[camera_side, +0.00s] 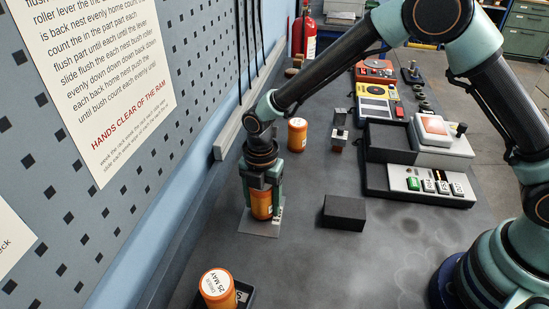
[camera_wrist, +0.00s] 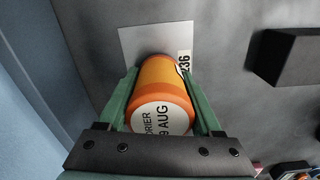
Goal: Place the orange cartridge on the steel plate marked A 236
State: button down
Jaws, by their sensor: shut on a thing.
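An orange cartridge (camera_side: 262,204) with a white lid label stands between the fingers of my gripper (camera_side: 262,200), which is shut on it. In the wrist view the cartridge (camera_wrist: 158,85) shows lid text "DRIER" and "9 AUG". A light steel plate (camera_side: 258,228) lies under it on the bench. In the wrist view the plate (camera_wrist: 135,40) carries a label ending in "236"; the rest is hidden by the cartridge and a finger. The cartridge's base is over the plate; I cannot tell whether it touches.
Another orange cartridge (camera_side: 297,135) stands behind. One more (camera_side: 218,288), lid "25 MAY", is in a dark tray (camera_side: 245,295) at the front. A black block (camera_side: 344,212) lies to the right of the plate. A perforated wall panel (camera_side: 90,200) rises on the left.

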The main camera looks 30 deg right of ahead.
jog(key=shift+f, duration=0.3)
jog(key=shift+c, duration=0.3)
grip_release()
notch_tip(320, 180, up, 12)
jog(key=shift+r, duration=0.1)
jog(key=s+d+r+m+t, duration=0.2)
jog(key=s+d+r+m, duration=0.4)
jog(key=d+m, duration=0.4)
jog(key=s+d+r+m+t, duration=0.3)
jog(key=s+d+r+m, duration=0.3)
jog(key=d+m, duration=0.5)
jog(key=m, duration=0.4)
jog(key=shift+s+t, duration=0.2)
jog(key=shift+t, duration=0.1)
jog(key=shift+r, duration=0.1)
